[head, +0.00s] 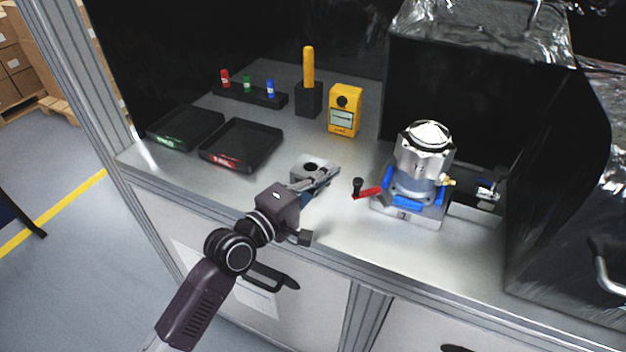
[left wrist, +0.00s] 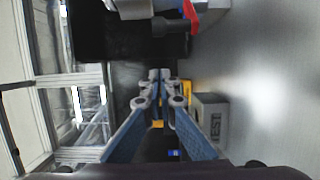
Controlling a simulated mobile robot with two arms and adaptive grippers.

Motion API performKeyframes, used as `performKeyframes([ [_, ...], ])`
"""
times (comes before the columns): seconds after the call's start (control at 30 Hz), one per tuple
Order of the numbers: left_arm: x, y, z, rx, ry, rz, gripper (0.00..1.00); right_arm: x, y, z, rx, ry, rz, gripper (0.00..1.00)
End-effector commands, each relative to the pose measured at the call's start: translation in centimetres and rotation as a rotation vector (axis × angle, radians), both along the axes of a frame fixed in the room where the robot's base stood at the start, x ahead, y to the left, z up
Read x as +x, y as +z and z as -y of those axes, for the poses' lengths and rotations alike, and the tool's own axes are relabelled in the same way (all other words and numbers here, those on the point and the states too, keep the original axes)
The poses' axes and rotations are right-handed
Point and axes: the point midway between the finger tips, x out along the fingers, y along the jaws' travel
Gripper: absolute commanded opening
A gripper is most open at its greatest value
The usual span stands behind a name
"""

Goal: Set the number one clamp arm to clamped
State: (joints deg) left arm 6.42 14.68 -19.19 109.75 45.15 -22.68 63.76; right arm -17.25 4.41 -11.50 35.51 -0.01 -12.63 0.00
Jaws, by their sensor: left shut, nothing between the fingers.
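A red clamp arm (head: 368,193) with a black knob (head: 357,183) sticks out to the left from the fixture (head: 408,208). I cannot read a number on this arm. The fixture holds a silver machined housing (head: 425,155) with blue pads around its foot. My left gripper (head: 336,172) is shut and empty, a little left of the knob and apart from it. In the left wrist view the closed fingertips (left wrist: 160,76) sit at the middle, with the red arm (left wrist: 191,18) and the dark knob (left wrist: 172,27) near the top. My right gripper is not in view.
A grey block with a hole (head: 312,168) stands behind my left gripper. A yellow device (head: 344,110), a yellow-handled tool (head: 308,68), a rack of small coloured items (head: 250,94) and two black trays (head: 243,146) stand further back. The front counter strip is clear.

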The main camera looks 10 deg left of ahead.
Motion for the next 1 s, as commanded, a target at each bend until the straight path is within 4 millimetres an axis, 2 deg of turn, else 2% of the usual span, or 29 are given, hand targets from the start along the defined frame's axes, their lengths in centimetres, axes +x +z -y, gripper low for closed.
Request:
performKeyframes([
  [0.1, 1.8, 0.2, 1.2, 0.0, -0.001, 0.0, 0.0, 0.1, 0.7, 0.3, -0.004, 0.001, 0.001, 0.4],
  [0.2, 0.0, 0.3, 2.1, -0.001, -0.001, -0.004, 0.0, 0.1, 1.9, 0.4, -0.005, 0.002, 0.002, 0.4],
  [0.4, -1.5, 0.1, 3.1, 0.0, 0.001, -0.001, 0.0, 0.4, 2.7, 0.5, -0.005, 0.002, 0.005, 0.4],
  [1.0, -1.8, -0.1, 3.8, 0.002, -0.015, 0.001, 0.0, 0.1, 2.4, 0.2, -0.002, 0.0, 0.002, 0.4],
])
